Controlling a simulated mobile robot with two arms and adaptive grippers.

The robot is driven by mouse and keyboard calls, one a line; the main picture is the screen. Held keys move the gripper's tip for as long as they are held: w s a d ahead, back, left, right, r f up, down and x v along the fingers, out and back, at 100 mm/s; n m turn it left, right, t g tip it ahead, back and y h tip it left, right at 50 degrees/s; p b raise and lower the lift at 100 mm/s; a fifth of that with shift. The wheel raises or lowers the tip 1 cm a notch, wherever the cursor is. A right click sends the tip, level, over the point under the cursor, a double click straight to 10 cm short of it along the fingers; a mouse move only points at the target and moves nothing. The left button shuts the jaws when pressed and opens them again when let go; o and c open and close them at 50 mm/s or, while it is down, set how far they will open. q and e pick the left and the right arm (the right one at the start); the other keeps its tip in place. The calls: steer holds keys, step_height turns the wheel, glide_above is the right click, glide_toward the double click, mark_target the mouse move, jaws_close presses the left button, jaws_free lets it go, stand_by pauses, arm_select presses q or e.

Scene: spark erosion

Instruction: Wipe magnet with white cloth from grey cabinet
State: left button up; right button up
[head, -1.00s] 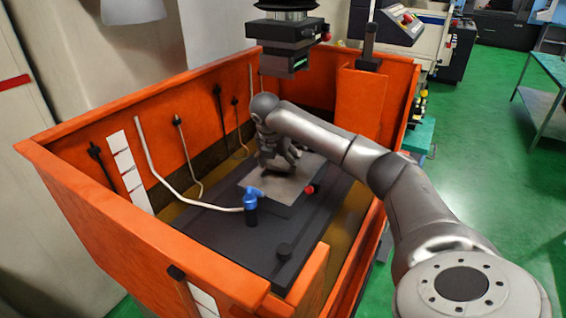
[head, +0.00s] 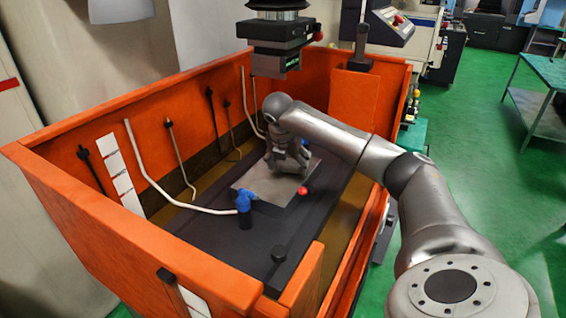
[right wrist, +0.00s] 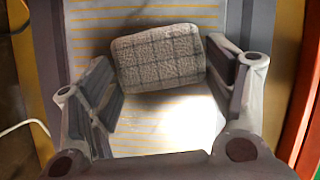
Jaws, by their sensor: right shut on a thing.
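The magnet (head: 262,192) is a flat light-grey plate on a dark block inside the orange tank. In the right wrist view the magnet (right wrist: 160,135) is pale with thin yellow lines. The white cloth (right wrist: 157,57) is a folded, greyish checked pad held between the fingers of my right gripper (right wrist: 168,75), over the plate. In the head view my right gripper (head: 288,163) points down at the far right part of the magnet; the cloth is hidden there. Contact between cloth and plate looks likely but is hard to judge. My left gripper and the grey cabinet are not identifiable in view.
A blue nozzle (head: 244,200) and a red knob (head: 303,190) are near the plate's front edges. The orange tank walls (head: 130,235) surround it. The dark machine head (head: 276,45) hangs above and behind. Hoses line the left wall.

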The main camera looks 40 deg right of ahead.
steer(key=shift+w+d, duration=0.15)
steer(key=shift+d, duration=0.35)
steer(key=shift+w+d, duration=0.15)
steer(key=shift+d, duration=0.35)
steer(key=shift+w+a, duration=0.25)
steer(key=shift+w, duration=0.5)
steer(key=shift+w+a+p, duration=0.15)
steer(key=shift+w+p, duration=0.05)
steer(key=shift+w, duration=0.4)
steer(key=shift+w+a+p, duration=0.15)
steer(key=shift+w+p, duration=0.05)
steer(key=shift+w, duration=0.4)
